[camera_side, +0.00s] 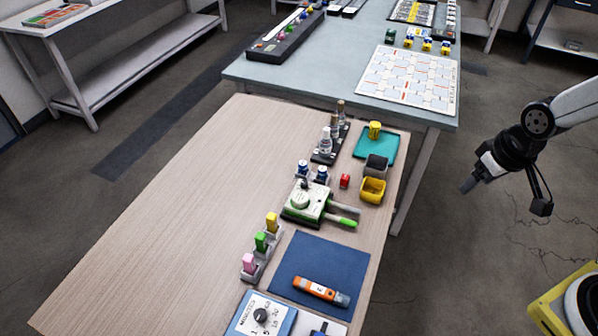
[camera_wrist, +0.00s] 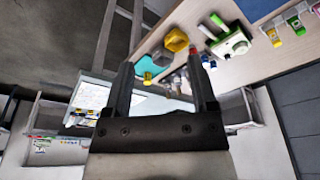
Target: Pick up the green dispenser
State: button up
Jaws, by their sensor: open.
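The green dispenser (camera_side: 261,241) stands upright in the middle of a grey three-place holder (camera_side: 249,275) on the wooden table. A yellow dispenser (camera_side: 272,222) stands behind it and a pink one (camera_side: 248,263) in front. In the wrist view the green dispenser (camera_wrist: 297,24) shows small at the top right, beside the yellow one (camera_wrist: 273,37). My gripper (camera_side: 467,186) is off the right side of the table, far from the holder. In the wrist view my gripper (camera_wrist: 163,82) has its two fingers apart, with nothing held between them.
A green and white device (camera_side: 305,202) with a green handle stands behind the holder. A blue mat (camera_side: 300,260) with an orange tool (camera_side: 320,290) lies to the right. Yellow (camera_side: 373,190) and dark (camera_side: 376,165) bins stand near the right edge. The table's left side is clear.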

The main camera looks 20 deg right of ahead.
jog(key=w+a+n, duration=0.2)
jog(key=w+a, duration=0.5)
jog(key=w, duration=0.3)
jog(key=n+g, duration=0.3)
jog(key=n, duration=0.4)
send_over(260, 236)
notch_tip(260, 236, down, 13)
jog(key=shift+d+f, duration=0.1)
jog(key=shift+f, duration=0.1)
jog(key=shift+s+a+f, duration=0.1)
jog(key=shift+a+f, duration=0.05)
jog(key=shift+a, duration=0.1)
jog(key=shift+d+f, duration=0.15)
jog(key=shift+f, duration=3.7)
grip_shut()
